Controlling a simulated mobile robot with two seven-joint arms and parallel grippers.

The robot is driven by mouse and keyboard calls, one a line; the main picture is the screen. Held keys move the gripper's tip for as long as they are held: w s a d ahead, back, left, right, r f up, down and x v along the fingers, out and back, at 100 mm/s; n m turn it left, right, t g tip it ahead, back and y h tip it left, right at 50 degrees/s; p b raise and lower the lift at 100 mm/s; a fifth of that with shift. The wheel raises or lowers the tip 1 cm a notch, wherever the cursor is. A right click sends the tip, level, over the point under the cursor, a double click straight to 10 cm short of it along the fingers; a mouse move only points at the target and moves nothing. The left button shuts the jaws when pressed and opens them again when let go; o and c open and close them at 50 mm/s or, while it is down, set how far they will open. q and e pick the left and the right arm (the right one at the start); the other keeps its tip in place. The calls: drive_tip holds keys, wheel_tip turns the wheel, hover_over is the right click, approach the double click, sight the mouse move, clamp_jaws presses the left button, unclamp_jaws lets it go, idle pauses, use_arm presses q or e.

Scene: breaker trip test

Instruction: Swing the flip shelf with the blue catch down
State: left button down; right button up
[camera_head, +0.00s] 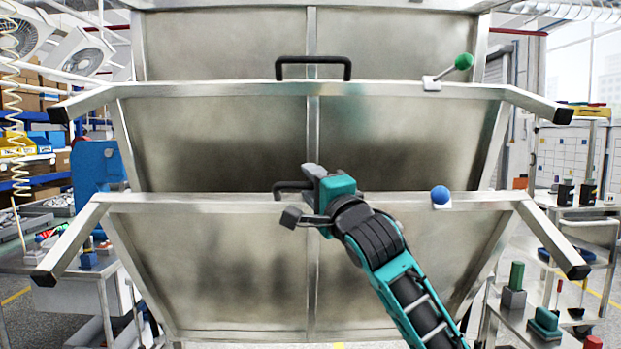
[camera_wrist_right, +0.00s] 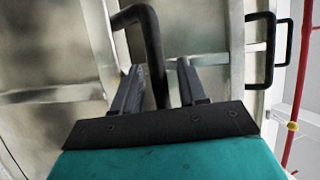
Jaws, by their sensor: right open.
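The flip shelf with the blue catch (camera_head: 210,265) is the lowest metal panel in the head view, standing steeply with its rail at the top. Its blue catch (camera_head: 440,195) is a round knob on a white base at the right of that rail. Its black handle (camera_head: 280,186) is at the middle of the rail, partly hidden by my right gripper (camera_head: 300,195). In the right wrist view the handle (camera_wrist_right: 152,40) runs between the two fingers of my open right gripper (camera_wrist_right: 160,70). I cannot tell whether they touch it. My left gripper is out of view.
Above is a similar shelf (camera_head: 220,140) with a black handle (camera_head: 312,62) and a green-knobbed catch (camera_head: 463,62). Rail ends (camera_head: 60,260) jut out at both sides. Benches with parts (camera_head: 545,325) stand left and right.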

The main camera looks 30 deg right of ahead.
drive_tip(key=shift+w+r, duration=0.15)
drive_tip(key=shift+w, duration=0.45)
drive_tip(key=shift+c, duration=0.3)
clamp_jaws()
